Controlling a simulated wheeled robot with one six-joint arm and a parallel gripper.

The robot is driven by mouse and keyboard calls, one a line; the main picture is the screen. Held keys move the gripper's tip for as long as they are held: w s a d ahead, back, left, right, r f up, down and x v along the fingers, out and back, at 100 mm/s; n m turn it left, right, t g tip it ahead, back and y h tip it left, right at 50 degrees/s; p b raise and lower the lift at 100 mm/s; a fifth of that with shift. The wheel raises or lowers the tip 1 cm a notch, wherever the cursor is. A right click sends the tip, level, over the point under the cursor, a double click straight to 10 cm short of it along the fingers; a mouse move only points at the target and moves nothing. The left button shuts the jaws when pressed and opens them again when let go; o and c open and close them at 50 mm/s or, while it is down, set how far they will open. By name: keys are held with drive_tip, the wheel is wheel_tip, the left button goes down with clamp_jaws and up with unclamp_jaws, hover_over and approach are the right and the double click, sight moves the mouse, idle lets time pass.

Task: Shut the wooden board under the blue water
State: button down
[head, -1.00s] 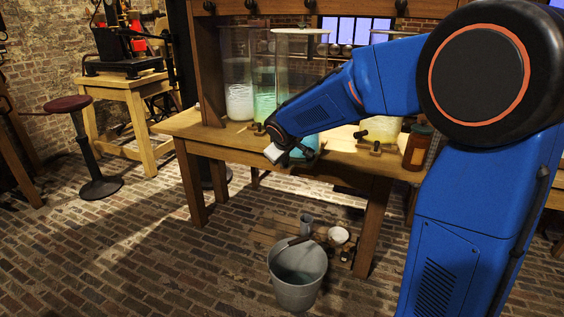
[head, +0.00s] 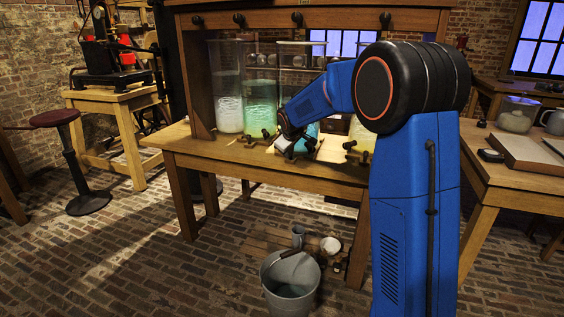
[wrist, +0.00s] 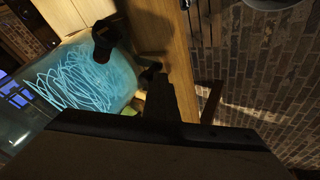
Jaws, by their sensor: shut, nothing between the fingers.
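The jar of blue water (head: 308,129) stands on the workbench, partly behind my arm in the head view. In the wrist view it lies tilted at the left, with a pale coiled shape inside (wrist: 75,80). The wooden board (head: 315,157) at its foot carries dark knobbed fittings, mostly hidden by my gripper. A black knob (wrist: 105,37) shows large in front of the jar in the wrist view. My gripper (head: 285,147) is at the board's left side. In the wrist view its dark fingers (wrist: 163,98) are together and empty, beside the fittings; contact is unclear.
A jar of green liquid (head: 261,102) and a jar of whitish liquid (head: 229,105) stand to the left. A bucket (head: 290,283) is on the brick floor before the bench (head: 270,172). Another table (head: 500,182) stands at the right. A stool (head: 68,160) is at the left.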

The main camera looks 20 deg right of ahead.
sight(295, 151)
drive_tip(key=w+d, duration=0.1)
drive_tip(key=w, duration=0.1)
drive_tip(key=w+d, duration=0.4)
drive_tip(key=shift+w, duration=0.4)
drive_tip(key=shift+w+d+r, duration=0.1)
drive_tip(key=shift+w+d, duration=0.1)
drive_tip(key=shift+w, duration=0.1)
